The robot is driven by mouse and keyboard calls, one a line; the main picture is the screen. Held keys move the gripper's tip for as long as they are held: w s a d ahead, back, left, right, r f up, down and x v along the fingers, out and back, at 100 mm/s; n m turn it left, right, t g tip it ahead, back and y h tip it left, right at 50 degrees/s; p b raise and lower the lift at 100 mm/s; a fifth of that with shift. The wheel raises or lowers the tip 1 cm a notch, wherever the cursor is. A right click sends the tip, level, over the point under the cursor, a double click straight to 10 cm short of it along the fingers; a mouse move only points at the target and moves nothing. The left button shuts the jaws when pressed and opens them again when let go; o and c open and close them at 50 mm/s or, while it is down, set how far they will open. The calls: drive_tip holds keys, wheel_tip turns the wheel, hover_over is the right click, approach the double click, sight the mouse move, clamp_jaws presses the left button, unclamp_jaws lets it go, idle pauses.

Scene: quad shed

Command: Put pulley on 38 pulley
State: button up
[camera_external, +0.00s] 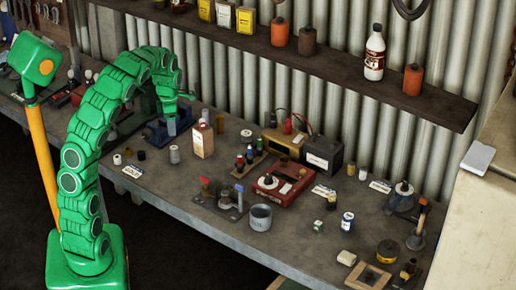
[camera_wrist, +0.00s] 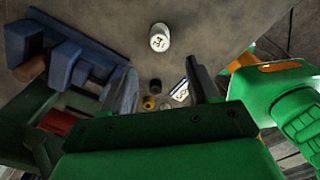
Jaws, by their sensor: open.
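Near the left part of the bench, several small cylinders stand by a printed card (camera_external: 133,171): a pale one (camera_external: 117,159), a dark one (camera_external: 128,152) and a brass one (camera_external: 141,155). They may be pulleys, but I cannot tell which is the 38 pulley. In the wrist view, the dark (camera_wrist: 155,87) and brass (camera_wrist: 148,102) ones show between the fingers, beside the card (camera_wrist: 180,92). My gripper (camera_wrist: 165,85) is open and empty above the bench.
A blue vise (camera_wrist: 75,60) is close to my gripper on the left in the wrist view. A shelf (camera_external: 330,70) runs along the wall.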

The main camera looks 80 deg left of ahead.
drive_tip(key=shift+r, duration=1.35)
